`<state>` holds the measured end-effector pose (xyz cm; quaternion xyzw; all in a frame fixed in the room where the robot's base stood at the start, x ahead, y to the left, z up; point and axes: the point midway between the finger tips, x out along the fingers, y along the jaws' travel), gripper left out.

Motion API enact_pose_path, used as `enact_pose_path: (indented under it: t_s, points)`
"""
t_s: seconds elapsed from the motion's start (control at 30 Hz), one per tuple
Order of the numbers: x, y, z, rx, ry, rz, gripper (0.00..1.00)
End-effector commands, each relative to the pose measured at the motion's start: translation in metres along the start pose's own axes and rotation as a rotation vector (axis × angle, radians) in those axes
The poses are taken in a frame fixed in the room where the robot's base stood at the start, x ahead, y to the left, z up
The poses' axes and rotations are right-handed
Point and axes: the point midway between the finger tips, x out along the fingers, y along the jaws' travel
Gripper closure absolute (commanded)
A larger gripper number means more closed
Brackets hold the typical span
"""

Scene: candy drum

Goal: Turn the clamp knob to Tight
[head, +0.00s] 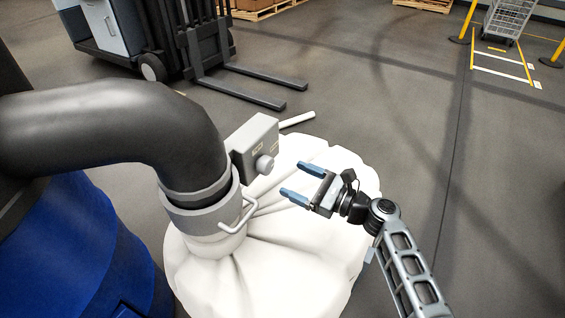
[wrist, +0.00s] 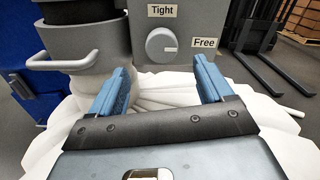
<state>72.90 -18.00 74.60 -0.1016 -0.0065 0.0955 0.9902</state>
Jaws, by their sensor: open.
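The clamp knob (wrist: 161,45) is a round grey dial on the face of a grey box (wrist: 181,21). In the wrist view a "Tight" label sits above the knob and a "Free" label (wrist: 204,42) sits to its right. A pale mark on the knob's right side points toward "Free". In the head view the knob (head: 264,164) sticks out from the box toward my gripper (head: 293,180). My gripper is open and empty, its blue fingers apart from the knob. In the wrist view the fingers lie below the knob, one on each side.
A grey clamp collar (head: 207,211) with a wire handle (head: 240,214) rings the black hose (head: 130,120) left of the knob. A white bag (head: 290,255) bulges below. A blue drum (head: 85,255) stands at left. A forklift (head: 190,45) is behind; open floor lies right.

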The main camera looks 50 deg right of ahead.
Motion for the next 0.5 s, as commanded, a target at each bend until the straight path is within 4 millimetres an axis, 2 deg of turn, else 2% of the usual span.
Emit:
enact_pose_path:
  t_s: [0.17,0.5]
  points:
    - [0.015,-0.002,0.002,0.012,-0.011,0.003,0.2]
    - [0.065,-0.002,0.002,0.008,-0.009,0.002,0.2]
